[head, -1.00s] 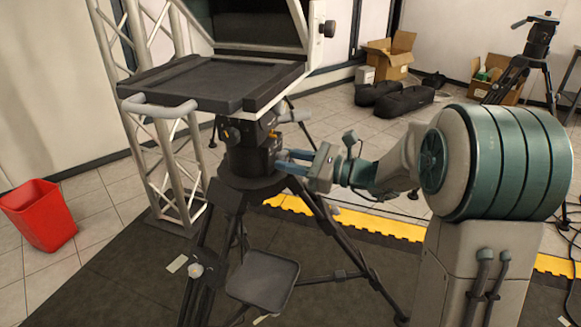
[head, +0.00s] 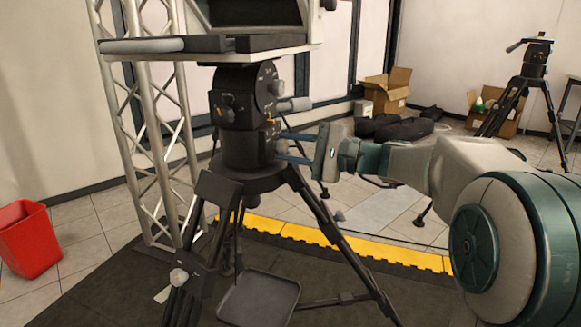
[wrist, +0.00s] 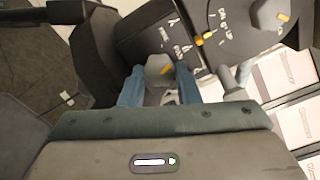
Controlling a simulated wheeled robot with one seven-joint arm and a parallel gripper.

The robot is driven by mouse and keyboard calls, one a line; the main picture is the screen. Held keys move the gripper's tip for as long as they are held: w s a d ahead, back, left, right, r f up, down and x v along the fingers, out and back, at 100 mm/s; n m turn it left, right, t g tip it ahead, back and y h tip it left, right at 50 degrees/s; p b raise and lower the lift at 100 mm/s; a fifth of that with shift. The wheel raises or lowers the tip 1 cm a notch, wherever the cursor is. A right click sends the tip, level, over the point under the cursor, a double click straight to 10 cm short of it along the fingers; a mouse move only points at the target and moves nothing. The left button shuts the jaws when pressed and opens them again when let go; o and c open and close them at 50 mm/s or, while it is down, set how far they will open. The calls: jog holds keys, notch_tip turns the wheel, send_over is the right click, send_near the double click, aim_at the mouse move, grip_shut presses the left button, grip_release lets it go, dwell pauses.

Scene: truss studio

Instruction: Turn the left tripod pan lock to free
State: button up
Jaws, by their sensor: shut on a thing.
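The left tripod (head: 250,180) stands in the foreground, with a black pan-tilt head (head: 238,105) under a flat camera platform. My gripper (head: 284,146) reaches in from the right at the lower part of this head. In the head view my fingers largely hide the knob.
A larger dial knob (wrist: 268,14) and a small yellow part (wrist: 204,39) sit close to my fingers. A grey handle (head: 294,104) juts out just above my gripper. The tripod legs spread below. A truss column (head: 150,130) stands close behind, left. Another tripod (head: 525,80) stands far right.

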jog(key=n+b, duration=0.3)
jog(key=b, duration=0.1)
jog(key=shift+f+n, duration=0.15)
jog(key=shift+n, duration=0.25)
jog(key=shift+n+b, duration=0.5)
jog(key=shift+b, duration=0.25)
jog(key=shift+r, duration=0.25)
jog(key=o, duration=1)
jog(key=shift+c, duration=0.2)
jog(key=shift+d, duration=0.15)
